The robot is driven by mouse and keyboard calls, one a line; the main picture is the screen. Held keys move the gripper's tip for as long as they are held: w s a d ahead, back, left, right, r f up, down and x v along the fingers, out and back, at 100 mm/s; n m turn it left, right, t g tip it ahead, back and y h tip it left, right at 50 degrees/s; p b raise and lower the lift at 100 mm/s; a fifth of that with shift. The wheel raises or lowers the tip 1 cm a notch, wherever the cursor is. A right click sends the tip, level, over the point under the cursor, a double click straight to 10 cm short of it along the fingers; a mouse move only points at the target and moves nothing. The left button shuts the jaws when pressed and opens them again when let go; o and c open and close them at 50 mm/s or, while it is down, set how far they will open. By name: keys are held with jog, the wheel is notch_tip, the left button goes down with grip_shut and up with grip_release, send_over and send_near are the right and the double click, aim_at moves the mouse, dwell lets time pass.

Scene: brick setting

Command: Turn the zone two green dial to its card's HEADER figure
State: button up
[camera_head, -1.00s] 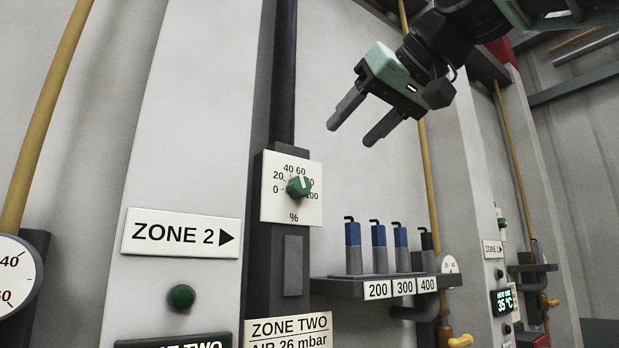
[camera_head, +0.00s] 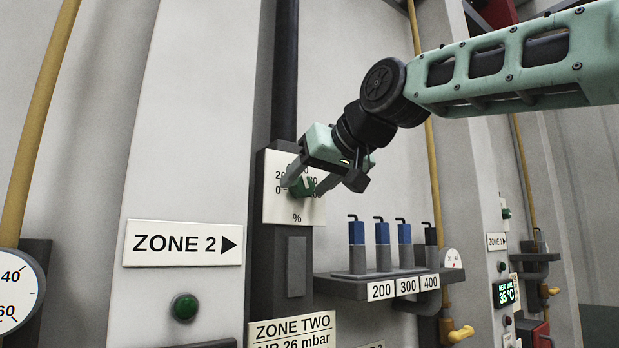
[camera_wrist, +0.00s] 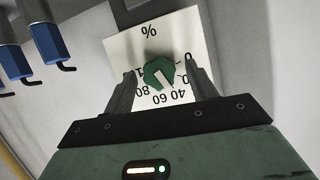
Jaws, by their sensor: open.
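The green dial (camera_head: 305,186) sits on a white percent plate (camera_head: 296,217) on a dark column. It also shows in the wrist view (camera_wrist: 155,72), where its white mark points roughly toward the 40 and 60. My gripper (camera_head: 303,189) is open at the dial, partly hiding the plate's numbers. In the wrist view, my gripper's fingers (camera_wrist: 159,72) stand on either side of the dial, with gaps showing. The zone two card (camera_head: 291,330) is cut off by the bottom edge; it reads "ZONE TWO" and "AIR 26 mbar". No HEADER line is in view.
A ZONE 2 arrow sign (camera_head: 183,243) and a green button (camera_head: 185,307) are on the pale wall at left. A shelf (camera_head: 345,288) marked 200, 300 and 400 with several upright blue-and-grey tools stands right of the dial. A yellow pipe (camera_head: 433,180) runs behind it.

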jog(key=c, duration=1)
